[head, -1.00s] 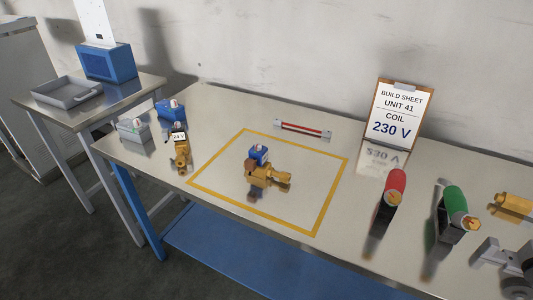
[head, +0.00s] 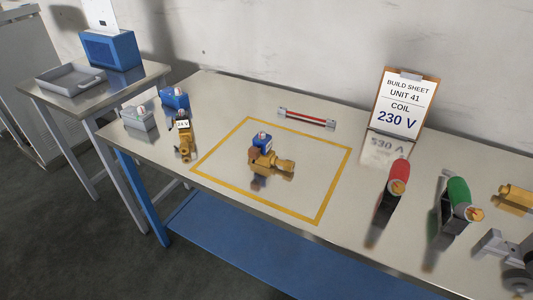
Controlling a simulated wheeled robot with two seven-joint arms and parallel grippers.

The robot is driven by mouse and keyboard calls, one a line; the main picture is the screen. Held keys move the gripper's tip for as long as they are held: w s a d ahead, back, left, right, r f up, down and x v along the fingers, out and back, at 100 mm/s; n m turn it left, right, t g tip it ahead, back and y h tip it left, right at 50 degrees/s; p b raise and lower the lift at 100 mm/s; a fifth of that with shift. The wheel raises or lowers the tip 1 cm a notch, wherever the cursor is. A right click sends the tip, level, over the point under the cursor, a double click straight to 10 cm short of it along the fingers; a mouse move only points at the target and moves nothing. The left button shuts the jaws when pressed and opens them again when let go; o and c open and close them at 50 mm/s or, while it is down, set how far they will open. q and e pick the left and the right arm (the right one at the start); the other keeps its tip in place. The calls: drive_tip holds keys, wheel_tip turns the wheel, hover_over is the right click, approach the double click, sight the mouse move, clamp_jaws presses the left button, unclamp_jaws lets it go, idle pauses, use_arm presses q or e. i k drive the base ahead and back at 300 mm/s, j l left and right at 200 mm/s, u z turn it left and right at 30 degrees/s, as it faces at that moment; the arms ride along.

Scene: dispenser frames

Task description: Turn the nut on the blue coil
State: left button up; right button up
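A brass valve (head: 268,163) stands inside the yellow taped square on the table. A blue coil (head: 262,143) sits on top of it, with a small pale and red top (head: 262,134) where the nut would be; the nut is too small to make out clearly. A second blue coil (head: 174,99) stands loose at the table's left end. My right gripper (head: 503,262) is partly in view at the lower right edge, far from the valve and touching nothing that I can see. Its opening cannot be told. My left gripper is not in view.
A grey coil (head: 140,118) and a brass valve with a 24 V coil (head: 184,140) stand at left. A red-and-grey bar (head: 307,119) lies behind the square. A build sheet (head: 404,103) reads "COIL 230 V". Red-handled (head: 396,184) and green-handled (head: 455,204) tools stand at right.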

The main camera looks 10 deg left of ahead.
sight(262, 134)
drive_tip(key=i+j+z, duration=0.15)
drive_tip(key=j, duration=0.25)
drive_tip(key=i+j+z, duration=0.2)
drive_tip(key=j, duration=0.2)
drive_tip(key=i+j+z, duration=0.15)
drive_tip(key=j, duration=0.3)
drive_tip(key=j+z, duration=0.15)
drive_tip(key=j, duration=0.25)
drive_tip(key=i, duration=0.05)
